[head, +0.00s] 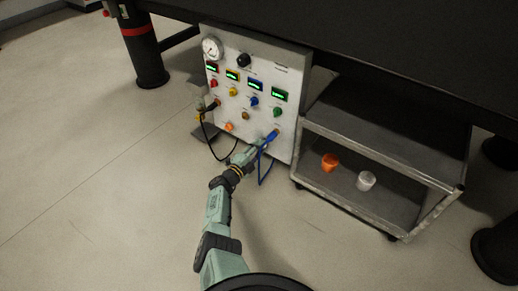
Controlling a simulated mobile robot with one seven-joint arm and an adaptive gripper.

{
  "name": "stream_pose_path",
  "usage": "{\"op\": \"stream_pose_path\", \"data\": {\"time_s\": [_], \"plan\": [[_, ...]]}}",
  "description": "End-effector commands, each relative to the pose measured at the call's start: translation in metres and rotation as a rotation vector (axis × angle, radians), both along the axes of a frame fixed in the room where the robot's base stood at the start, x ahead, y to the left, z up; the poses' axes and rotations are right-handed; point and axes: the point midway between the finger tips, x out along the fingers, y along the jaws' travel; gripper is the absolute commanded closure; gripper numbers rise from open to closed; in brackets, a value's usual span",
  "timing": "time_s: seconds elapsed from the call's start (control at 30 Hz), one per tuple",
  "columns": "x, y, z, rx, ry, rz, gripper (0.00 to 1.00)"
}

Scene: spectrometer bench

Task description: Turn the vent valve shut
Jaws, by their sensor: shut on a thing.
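A light grey panel (262,99) stands under the bench and carries a gauge (211,48), a black knob (243,60), small green-lit displays and coloured knobs. No label is readable, so I cannot tell which part is the vent valve. My gripper (264,142) is at the panel's lower right, shut on a blue plug-like piece (272,134). A blue cable (262,170) hangs in a loop beside the gripper. The fingertips are small and partly hidden by the blue piece. The black knob is well above and left of my gripper, apart from it.
A black cable (215,150) loops from the panel's left side. An orange cap-like piece (229,127) sits low on the panel. A grey cart (398,165) at the right holds an orange cup (329,162) and a white cup (366,181). The floor at left is clear.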

Motion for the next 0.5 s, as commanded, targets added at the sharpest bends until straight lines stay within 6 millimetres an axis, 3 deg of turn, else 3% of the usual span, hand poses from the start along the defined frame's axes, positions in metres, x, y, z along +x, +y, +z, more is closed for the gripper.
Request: {"op": "stream_pose_path", "data": {"time_s": [0.5], "plan": [[0.0007,0.001,0.001,-0.267,0.194,0.0,1.0]]}}
